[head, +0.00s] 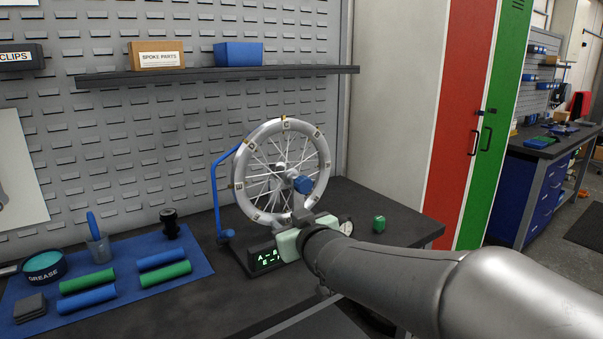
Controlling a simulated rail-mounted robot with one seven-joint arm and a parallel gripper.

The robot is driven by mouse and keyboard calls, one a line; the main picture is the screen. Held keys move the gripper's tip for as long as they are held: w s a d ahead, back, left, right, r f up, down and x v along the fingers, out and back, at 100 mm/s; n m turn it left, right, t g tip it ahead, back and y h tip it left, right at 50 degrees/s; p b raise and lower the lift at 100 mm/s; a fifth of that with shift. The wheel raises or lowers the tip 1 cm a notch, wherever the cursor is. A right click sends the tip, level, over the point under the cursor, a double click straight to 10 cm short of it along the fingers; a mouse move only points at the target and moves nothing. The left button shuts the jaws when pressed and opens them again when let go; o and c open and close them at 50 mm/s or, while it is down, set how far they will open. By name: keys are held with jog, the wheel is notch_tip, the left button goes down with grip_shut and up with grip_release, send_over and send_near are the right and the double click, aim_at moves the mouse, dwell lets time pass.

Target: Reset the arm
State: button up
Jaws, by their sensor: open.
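My arm reaches in from the lower right. My gripper (305,232), with a pale green body, is at its end, in front of the lower part of a spoked wheel (323,150). It is open; its fingertips are mostly hidden behind its body, and I see nothing held. The wheel stands upright in a stand with a blue bent arm (215,190). I cannot tell whether the gripper touches the stand.
A display (267,259) with green characters is left of my gripper. A small green object (379,224) lies to the right on the dark bench (400,215). A blue mat (200,270) holds several rollers and a grease tin (44,266). A shelf (220,73) hangs above.

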jog(key=s+d+f+m+g+h+p, duration=0.2)
jog(key=s+d+h, duration=0.1)
jog(key=d, duration=0.3)
jog(key=s+d+f+m+g+h+p, duration=0.1)
jog(key=s+d+f+g+h, duration=0.15)
jog(key=d, duration=0.25)
jog(key=s+d+f+m+g+p, duration=0.1)
jog(key=s+d+f+g+p, duration=0.1)
jog(key=s, duration=0.5)
jog(key=s+d+f+m+g+h+p, duration=0.1)
jog(key=s+d+g, duration=0.3)
jog(key=s, duration=0.4)
jog(key=s+d+f+m+g+p, duration=0.1)
jog(key=s+d+f+g+p, duration=0.1)
jog(key=s, duration=0.5)
jog(key=shift+s+d+f+m+g+h+p, duration=0.35)
jog(key=shift+d+m+g, duration=0.1)
jog(key=shift+d, duration=0.3)
